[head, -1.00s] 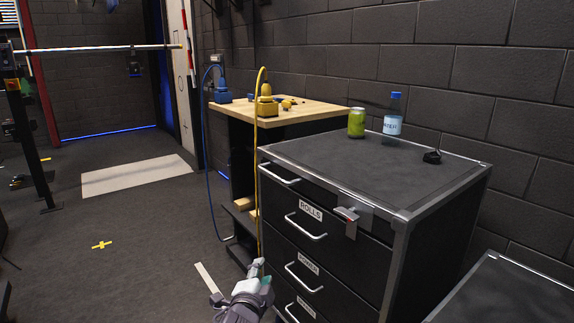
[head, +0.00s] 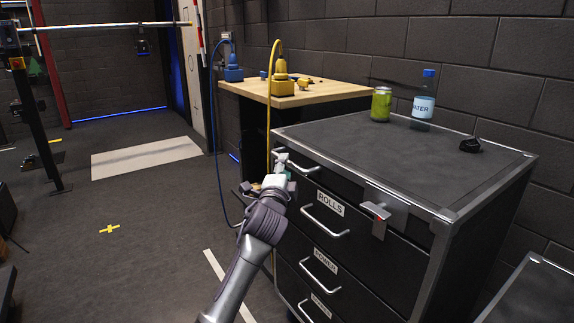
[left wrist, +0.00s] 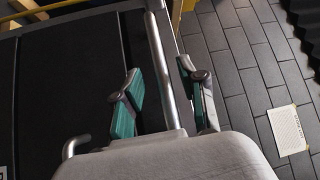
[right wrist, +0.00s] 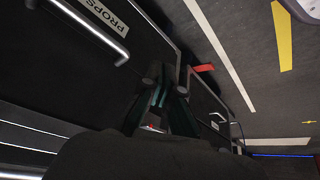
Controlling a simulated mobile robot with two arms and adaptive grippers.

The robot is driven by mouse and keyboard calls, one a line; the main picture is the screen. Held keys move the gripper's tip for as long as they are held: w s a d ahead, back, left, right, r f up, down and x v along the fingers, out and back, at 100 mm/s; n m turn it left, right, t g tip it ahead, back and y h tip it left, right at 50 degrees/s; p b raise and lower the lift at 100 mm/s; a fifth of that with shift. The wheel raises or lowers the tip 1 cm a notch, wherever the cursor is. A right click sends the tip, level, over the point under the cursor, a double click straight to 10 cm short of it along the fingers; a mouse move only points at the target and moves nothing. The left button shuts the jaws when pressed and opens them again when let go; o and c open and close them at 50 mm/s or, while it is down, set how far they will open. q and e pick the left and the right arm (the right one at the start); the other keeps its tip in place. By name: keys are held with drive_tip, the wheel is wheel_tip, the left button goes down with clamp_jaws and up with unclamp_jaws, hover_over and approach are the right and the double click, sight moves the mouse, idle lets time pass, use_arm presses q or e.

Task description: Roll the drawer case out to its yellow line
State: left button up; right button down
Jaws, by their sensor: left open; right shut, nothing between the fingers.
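The black drawer case (head: 385,255) stands at the right in the head view, with silver drawer handles and labels such as ROLLS. My left gripper (head: 279,164) is at the case's top handle (head: 310,167). In the left wrist view my left gripper (left wrist: 160,76) is open, and the silver handle bar (left wrist: 157,55) runs between its fingers. In the right wrist view my right gripper (right wrist: 162,82) is shut and empty, in front of dark drawer fronts, one labelled PROPS. A yellow line (right wrist: 282,36) lies on the floor there. My right gripper is outside the head view.
A green can (head: 381,105), a water bottle (head: 423,101) and a small black object (head: 470,145) stand on the case. A wood-topped bench (head: 325,93) stands behind. The floor at left is open, with a yellow cross (head: 109,229).

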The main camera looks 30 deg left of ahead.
use_arm(q)
drive_tip(key=shift+x, duration=1.7)
use_arm(e)
drive_tip(key=w, duration=0.1)
drive_tip(key=t, duration=0.1)
drive_tip(key=w+a+r, duration=0.1)
drive_tip(key=shift+w+t, duration=0.3)
drive_tip(key=shift+w, duration=0.05)
use_arm(q)
clamp_jaws()
